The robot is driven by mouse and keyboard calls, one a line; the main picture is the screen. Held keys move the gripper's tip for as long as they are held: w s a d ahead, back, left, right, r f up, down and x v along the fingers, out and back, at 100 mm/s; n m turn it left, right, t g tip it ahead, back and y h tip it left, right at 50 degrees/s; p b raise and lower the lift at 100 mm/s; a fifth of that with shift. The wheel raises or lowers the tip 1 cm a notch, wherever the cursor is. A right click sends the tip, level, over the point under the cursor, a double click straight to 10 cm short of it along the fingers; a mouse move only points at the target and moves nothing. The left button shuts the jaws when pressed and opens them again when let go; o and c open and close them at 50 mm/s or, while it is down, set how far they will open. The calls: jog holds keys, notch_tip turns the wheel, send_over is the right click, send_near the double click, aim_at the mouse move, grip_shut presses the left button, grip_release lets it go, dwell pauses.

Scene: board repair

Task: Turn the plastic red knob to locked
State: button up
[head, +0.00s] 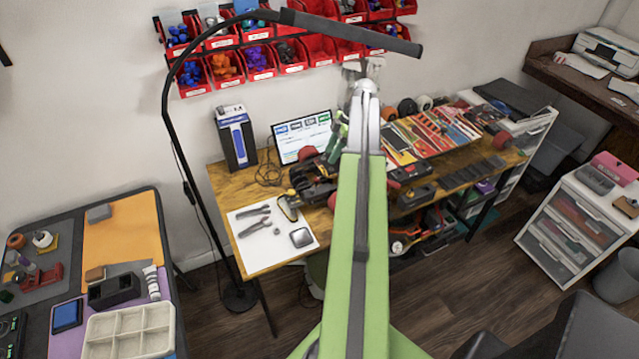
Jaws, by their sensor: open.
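My green arm reaches up the middle of the picture, over the wooden workbench (238,187). My gripper (335,148) shows small and partly hidden just left of the arm's far end. It is open, with nothing seen between its jaws. A dark device (312,188) sits on the bench below and left of it. A round red part (307,154) lies by the monitor, and another red part (333,201) sits at the device's right, partly covered by my arm. I cannot tell which is the knob, or its setting.
A monitor (303,133) stands behind the device. A white mat (262,256) with pliers (254,226) lies at the front left. A black lamp pole (176,135) arches over the bench. A tool tray (432,131) fills the right side. Red bins (222,67) hang on the wall.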

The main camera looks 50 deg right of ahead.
aim_at(318, 178)
jog(key=b+x, duration=0.9)
jog(key=x, duration=0.2)
jog(key=shift+f, duration=0.3)
jog(key=shift+r, duration=0.15)
